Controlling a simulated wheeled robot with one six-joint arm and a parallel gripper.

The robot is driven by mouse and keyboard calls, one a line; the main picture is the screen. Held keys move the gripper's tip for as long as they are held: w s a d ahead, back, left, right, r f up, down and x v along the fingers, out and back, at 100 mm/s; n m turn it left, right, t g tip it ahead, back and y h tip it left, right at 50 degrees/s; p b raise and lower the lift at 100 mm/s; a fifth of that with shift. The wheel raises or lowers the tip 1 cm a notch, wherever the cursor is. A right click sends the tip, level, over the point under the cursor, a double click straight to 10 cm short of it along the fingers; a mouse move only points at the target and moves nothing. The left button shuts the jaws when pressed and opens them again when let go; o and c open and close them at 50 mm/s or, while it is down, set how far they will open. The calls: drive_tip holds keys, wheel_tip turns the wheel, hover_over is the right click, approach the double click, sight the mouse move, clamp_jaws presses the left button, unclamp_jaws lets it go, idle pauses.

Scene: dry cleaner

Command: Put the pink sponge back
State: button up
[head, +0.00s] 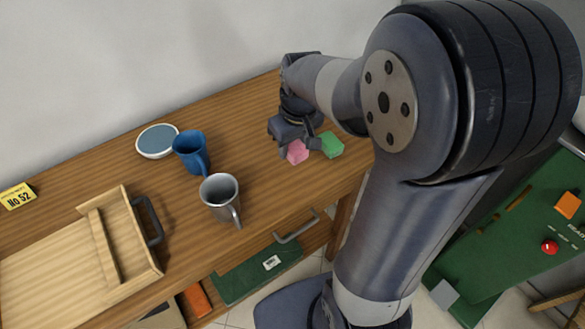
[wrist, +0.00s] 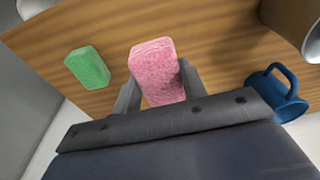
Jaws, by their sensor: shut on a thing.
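The pink sponge (head: 297,152) is at my gripper (head: 293,140), near the right end of the wooden table. In the wrist view the pink sponge (wrist: 156,70) sits between the two fingers of my gripper (wrist: 158,88), which are shut on it. From these views I cannot tell whether it touches the table. A green sponge (head: 331,145) lies on the table just right of it and shows apart from it in the wrist view (wrist: 87,67).
A blue mug (head: 190,152), a grey metal mug (head: 219,195) and a blue-and-white dish (head: 157,141) stand left of my gripper. A wooden tray (head: 125,230) with a dark handle lies at the left front. A yellow number tag (head: 17,196) is at far left. Bare tabletop lies between mugs and sponges.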

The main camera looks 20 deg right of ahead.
sight(296, 146)
drive_tip(key=shift+f, duration=3.55)
drive_tip(key=shift+f+b, duration=0.2)
drive_tip(key=shift+b, duration=0.1)
drive_tip(key=o, duration=0.9)
drive_tip(key=shift+r, duration=0.1)
drive_tip(key=r, duration=0.4)
drive_tip(key=s+r, duration=0.1)
drive_tip(key=r, duration=0.7)
drive_tip(key=shift+s+d+r+p, duration=0.1)
drive_tip(key=shift+s+d+p, duration=0.2)
drive_tip(key=shift+s+p, duration=0.1)
